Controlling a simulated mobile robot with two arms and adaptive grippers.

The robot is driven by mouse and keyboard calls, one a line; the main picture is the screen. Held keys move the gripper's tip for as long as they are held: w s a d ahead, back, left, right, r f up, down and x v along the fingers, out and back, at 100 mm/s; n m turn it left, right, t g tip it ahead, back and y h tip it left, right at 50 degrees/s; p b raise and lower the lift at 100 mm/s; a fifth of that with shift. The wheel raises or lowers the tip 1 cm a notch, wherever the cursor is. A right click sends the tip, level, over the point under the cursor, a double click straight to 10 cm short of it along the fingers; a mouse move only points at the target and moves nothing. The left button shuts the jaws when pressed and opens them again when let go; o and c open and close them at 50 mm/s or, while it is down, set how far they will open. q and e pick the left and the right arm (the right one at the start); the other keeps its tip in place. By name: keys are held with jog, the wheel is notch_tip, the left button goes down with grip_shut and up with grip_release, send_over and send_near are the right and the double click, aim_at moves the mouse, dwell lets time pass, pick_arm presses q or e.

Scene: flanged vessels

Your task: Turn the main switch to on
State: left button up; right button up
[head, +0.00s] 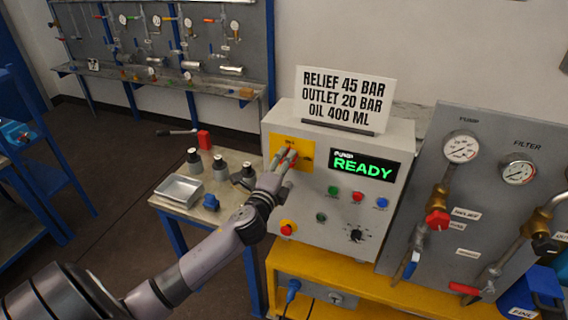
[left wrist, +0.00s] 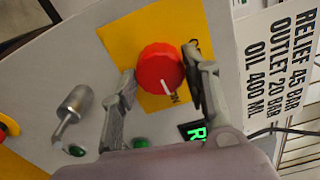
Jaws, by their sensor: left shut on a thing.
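The main switch is a red round knob (left wrist: 158,66) on a yellow plate (left wrist: 117,38) on the grey control box. Its white mark points down toward small lettering on the plate that looks like ON. My left gripper (left wrist: 167,74) has one finger on each side of the knob and is shut on it. In the head view the gripper (head: 284,160) reaches the yellow plate (head: 306,172) and hides most of the knob. The box's display (head: 362,167) is lit green and reads PUMP READY. My right gripper is not in view.
A sign (head: 343,99) stands on top of the box. Below the display are coloured buttons and a black dial (head: 356,236). A red button (head: 287,228) sits low on the left. A gauge panel (head: 493,190) stands right.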

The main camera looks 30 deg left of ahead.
pick_arm(q)
jog(key=shift+f, duration=0.1)
dwell(0.5)
jog(key=o, duration=1.2)
jog(key=shift+c, duration=0.2)
jog(key=shift+s, duration=0.1)
jog(key=v, duration=1.2)
